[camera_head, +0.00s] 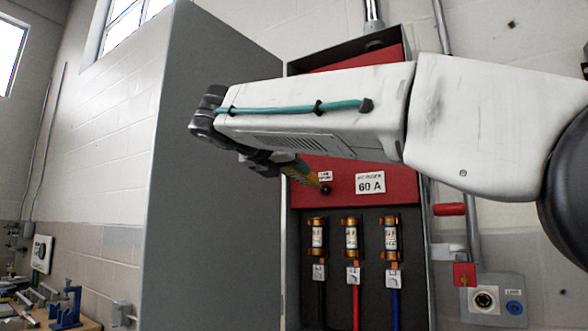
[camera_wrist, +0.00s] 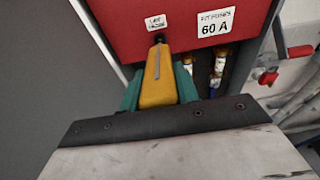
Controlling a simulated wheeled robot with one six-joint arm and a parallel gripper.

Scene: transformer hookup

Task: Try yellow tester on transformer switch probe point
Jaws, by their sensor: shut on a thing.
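The yellow tester (camera_wrist: 157,82) is held between the green-padded fingers of my gripper (camera_wrist: 160,88). In the wrist view its dark tip lies at or very near the black probe point (camera_wrist: 159,39) on the red panel (camera_wrist: 112,28), below a small white label. In the head view my gripper (camera_head: 268,163) is partly hidden by my arm, and the tester (camera_head: 301,172) points toward the black probe point (camera_head: 325,189) on the red panel (camera_head: 341,182). I cannot tell whether the tip touches it.
The grey box door (camera_head: 205,170) stands open at the left. Fuses (camera_head: 351,236) with black, red and blue cables sit below the red panel. A red switch handle (camera_head: 449,209) juts out at the right. A workbench (camera_head: 80,322) with tools is at the far lower left.

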